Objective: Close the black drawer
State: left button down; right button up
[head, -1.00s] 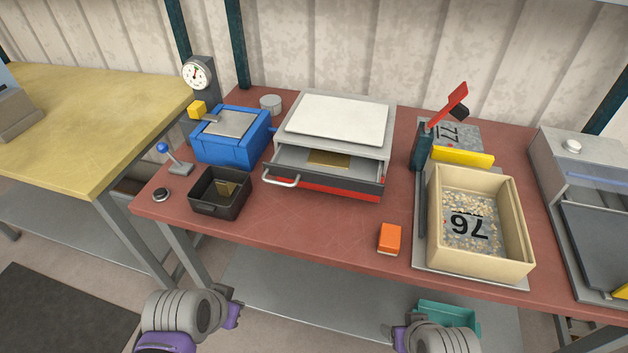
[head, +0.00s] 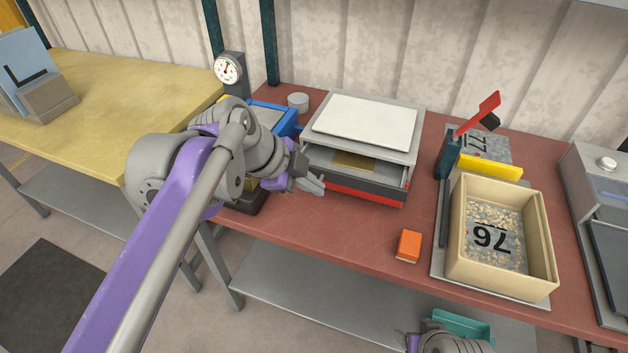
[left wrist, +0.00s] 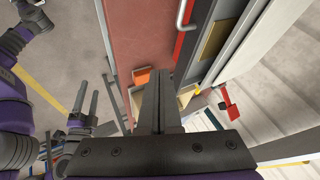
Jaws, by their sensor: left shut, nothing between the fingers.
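The black drawer (head: 354,184) is pulled out of the grey machine (head: 417,139), above a red strip. A flat brass-coloured piece (head: 354,161) lies in the drawer. My left gripper (head: 318,186) is shut and empty, at the left end of the drawer front; contact is unclear. It hides the handle in the head view. In the left wrist view the handle (left wrist: 183,15) shows above the shut fingers (left wrist: 160,100), with the dark drawer front (left wrist: 198,45) beside them.
An orange block (head: 408,246) lies on the red tabletop (head: 335,230). A beige bin (head: 549,245) of pale bits stands to the right, by a red-handled lever tool (head: 484,108). My left arm mostly covers a blue box (head: 285,122) and a dark tray.

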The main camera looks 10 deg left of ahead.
aim_at(352, 166)
pick_arm(q)
jog(key=w+d+f, duration=0.4)
jog(key=w+f, duration=0.1)
jog(key=w, duration=0.1)
jog(key=shift+w+d+f, duration=0.15)
jog(key=shift+d+f, duration=0.05)
jog(key=shift+f, duration=0.05)
jog(key=shift+w, duration=0.1)
jog(key=shift+w+d+r, duration=0.1)
jog(key=shift+w, duration=0.2)
jog(key=w, duration=0.2)
jog(key=w+d+p, duration=0.1)
jog(key=w, duration=0.1)
jog(key=w+p, duration=0.1)
jog(key=w, duration=0.1)
jog(key=shift+w+d, duration=0.2)
jog(key=shift+d, duration=0.1)
jog(key=shift+s, duration=0.1)
